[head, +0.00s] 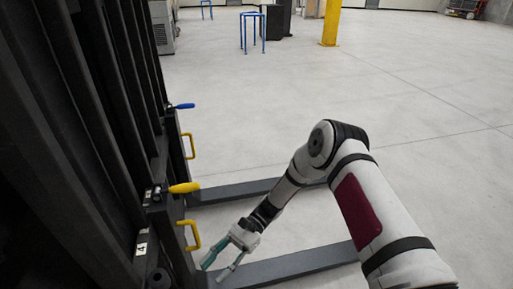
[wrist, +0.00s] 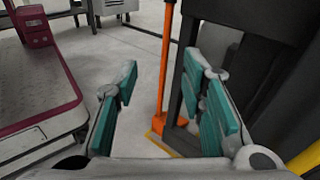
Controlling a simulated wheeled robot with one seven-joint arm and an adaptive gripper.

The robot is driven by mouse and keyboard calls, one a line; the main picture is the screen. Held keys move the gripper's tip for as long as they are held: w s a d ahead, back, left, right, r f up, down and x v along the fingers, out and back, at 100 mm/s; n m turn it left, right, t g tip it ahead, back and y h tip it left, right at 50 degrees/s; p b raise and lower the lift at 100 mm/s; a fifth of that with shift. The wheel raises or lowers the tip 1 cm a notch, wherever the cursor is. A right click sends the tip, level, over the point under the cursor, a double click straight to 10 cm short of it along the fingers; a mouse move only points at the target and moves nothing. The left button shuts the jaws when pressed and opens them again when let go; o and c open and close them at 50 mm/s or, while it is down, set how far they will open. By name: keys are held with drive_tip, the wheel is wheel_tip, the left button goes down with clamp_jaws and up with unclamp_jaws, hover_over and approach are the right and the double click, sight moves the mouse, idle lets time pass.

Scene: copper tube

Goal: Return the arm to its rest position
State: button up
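My arm reaches from the lower right of the head view toward the dark rack at the left. My gripper (head: 219,272) hangs at its end, low in front of the rack and above the floor near a dark rack foot. In the wrist view my gripper (wrist: 170,110) shows two teal-padded fingers spread wide apart with nothing between them. It is open and empty. No copper tube can be made out in either view.
The dark rack (head: 62,120) has yellow handles (head: 190,235) and a yellow-gripped lever (head: 184,188). Its feet (head: 290,267) extend along the floor. The wrist view shows an orange pole (wrist: 165,60) and a maroon-edged cart (wrist: 40,95). Open floor (head: 400,80) lies beyond.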

drive_tip(key=s+d+r+n+t+h, duration=0.1)
drive_tip(key=d+r+n+t+h, duration=0.1)
drive_tip(key=d+r, duration=0.5)
drive_tip(key=s+d+r+n+t+h, duration=0.1)
drive_tip(key=d+r+t+h, duration=0.15)
drive_tip(key=r, duration=0.75)
drive_tip(key=s+d+r+n+t+h, duration=0.1)
drive_tip(key=d+r+n+h, duration=0.1)
drive_tip(key=d+r, duration=0.5)
drive_tip(key=s+d+r+t+h, duration=0.1)
drive_tip(key=s+d+r+t, duration=0.25)
drive_tip(key=s, duration=0.25)
drive_tip(key=s+d+r+n+t+h, duration=0.1)
drive_tip(key=s+d+r+t+h, duration=0.15)
drive_tip(key=s+d, duration=0.35)
drive_tip(key=s+d+r+t+h, duration=0.1)
drive_tip(key=s+d+r+t, duration=0.2)
drive_tip(key=s, duration=0.4)
wheel_tip(320, 180, up, 34)
drive_tip(key=n+t+p, duration=0.1)
drive_tip(key=t+p, duration=0.1)
drive_tip(key=p, duration=3)
drive_tip(key=shift+d+t, duration=0.35)
drive_tip(key=shift+s+r, duration=0.1)
drive_tip(key=shift+c, duration=0.4)
